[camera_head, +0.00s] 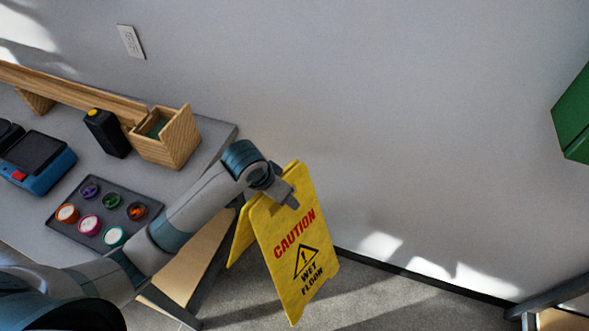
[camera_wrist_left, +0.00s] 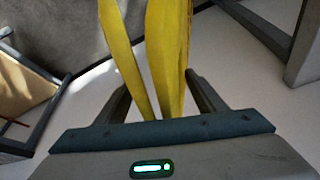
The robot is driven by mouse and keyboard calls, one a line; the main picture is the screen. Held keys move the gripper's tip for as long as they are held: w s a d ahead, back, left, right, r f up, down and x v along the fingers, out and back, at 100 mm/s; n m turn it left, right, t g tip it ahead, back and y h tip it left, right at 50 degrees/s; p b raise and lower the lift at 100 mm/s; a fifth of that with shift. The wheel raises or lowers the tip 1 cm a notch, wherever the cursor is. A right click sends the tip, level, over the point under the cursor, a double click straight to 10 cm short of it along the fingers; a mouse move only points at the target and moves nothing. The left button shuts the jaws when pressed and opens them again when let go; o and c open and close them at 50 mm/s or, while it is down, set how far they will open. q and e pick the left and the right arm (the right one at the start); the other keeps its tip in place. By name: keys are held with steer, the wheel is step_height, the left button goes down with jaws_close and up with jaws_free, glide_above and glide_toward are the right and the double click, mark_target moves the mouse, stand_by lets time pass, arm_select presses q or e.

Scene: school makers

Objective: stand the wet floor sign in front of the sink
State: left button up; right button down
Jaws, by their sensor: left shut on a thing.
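The yellow wet floor sign (camera_head: 293,255) is right of the table's end in the head view, its two panels spread apart below the top. Its front reads CAUTION WET FLOOR. My left gripper (camera_head: 288,193) is shut on its top edge. In the left wrist view the sign's yellow panels (camera_wrist_left: 168,50) rise from between the fingers of my left gripper (camera_wrist_left: 158,100). I cannot tell whether the sign's feet touch the floor. No sink shows in either view. My right gripper is not in view.
A grey table (camera_head: 205,135) at left holds a tray (camera_head: 72,208) of several small coloured pots, a wooden box (camera_head: 170,145), a black bottle (camera_head: 106,133) and a blue device (camera_head: 38,165). Grey floor (camera_head: 375,300) is open right of the sign, along the wall. A green object (camera_head: 575,118) is at far right.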

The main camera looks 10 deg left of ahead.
arm_select(q)
steer(key=a+r+n, duration=0.1)
steer(key=r, duration=0.1)
steer(key=s+a+r+n+y, duration=0.1)
steer(key=a+r+n, duration=0.1)
steer(key=s+a+r+n+y+b, duration=0.1)
steer(key=a+r+n, duration=0.1)
steer(key=r, duration=0.1)
steer(key=shift+s+a+t, duration=0.1)
steer(key=shift+s+t, duration=0.05)
steer(key=shift+t, duration=0.15)
steer(key=shift+s, duration=0.1)
